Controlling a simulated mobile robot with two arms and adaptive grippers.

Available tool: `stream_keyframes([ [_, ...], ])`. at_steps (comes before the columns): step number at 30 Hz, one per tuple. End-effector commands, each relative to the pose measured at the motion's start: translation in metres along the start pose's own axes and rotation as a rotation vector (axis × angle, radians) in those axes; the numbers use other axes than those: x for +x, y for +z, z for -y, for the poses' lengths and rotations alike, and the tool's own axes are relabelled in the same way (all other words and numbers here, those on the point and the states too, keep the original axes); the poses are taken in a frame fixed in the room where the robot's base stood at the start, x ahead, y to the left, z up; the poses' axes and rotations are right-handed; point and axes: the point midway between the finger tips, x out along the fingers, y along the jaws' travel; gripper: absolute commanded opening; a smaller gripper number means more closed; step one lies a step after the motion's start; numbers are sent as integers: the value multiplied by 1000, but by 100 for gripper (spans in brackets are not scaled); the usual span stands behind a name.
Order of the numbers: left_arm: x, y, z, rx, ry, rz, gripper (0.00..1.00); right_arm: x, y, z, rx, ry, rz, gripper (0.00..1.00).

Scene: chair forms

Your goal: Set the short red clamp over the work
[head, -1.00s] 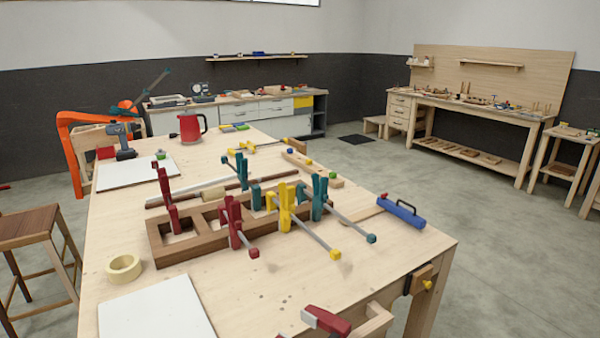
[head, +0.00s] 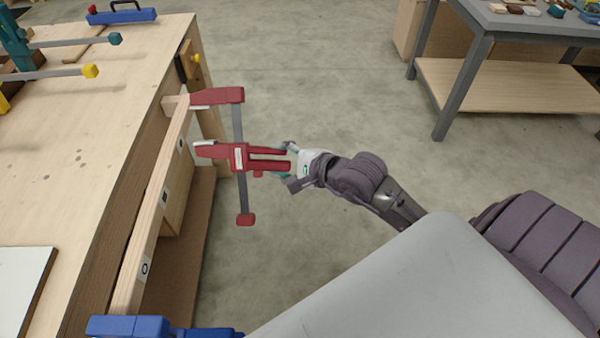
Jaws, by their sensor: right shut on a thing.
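The short red clamp (head: 240,157) is beside the bench's right side, its bar upright in the picture and its two jaws pointing left. The tip of its upper jaw is at the far end of a light wooden rail (head: 152,225); I cannot tell whether it touches. My right gripper (head: 291,160) is shut on the clamp at the handle end of its lower jaw, from the right. My left gripper is not in view.
The bench top (head: 90,130) fills the left, with a white board (head: 22,285) near its front. A blue clamp (head: 125,326) is at the rail's near end. A grey table (head: 520,22) stands upper right; open floor lies between.

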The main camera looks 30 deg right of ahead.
Motion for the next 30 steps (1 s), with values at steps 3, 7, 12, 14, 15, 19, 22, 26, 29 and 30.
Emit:
stream_keyframes([
  [3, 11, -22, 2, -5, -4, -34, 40, 32, -46, -22, -200, -162, 54, 3],
  [7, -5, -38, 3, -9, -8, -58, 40, 49, -78, -23, -353, -315, 78, 3],
  [12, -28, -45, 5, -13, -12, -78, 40, 59, -106, -19, -454, -440, 61, 3],
  [14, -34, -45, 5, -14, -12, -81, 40, 60, -111, -18, -471, -465, 53, 3],
  [15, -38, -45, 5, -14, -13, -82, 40, 60, -114, -16, -479, -477, 48, 3],
  [19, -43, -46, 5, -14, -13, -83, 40, 60, -116, -13, -491, -494, 40, 3],
  [22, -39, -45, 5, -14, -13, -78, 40, 62, -112, -12, -492, -495, 40, 3],
  [26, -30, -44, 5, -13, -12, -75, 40, 65, -108, -11, -490, -495, 40, 3],
  [29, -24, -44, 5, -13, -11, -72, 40, 69, -105, -12, -490, -495, 40, 3],
  [30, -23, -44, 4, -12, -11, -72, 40, 70, -104, -12, -490, -494, 40, 3],
])
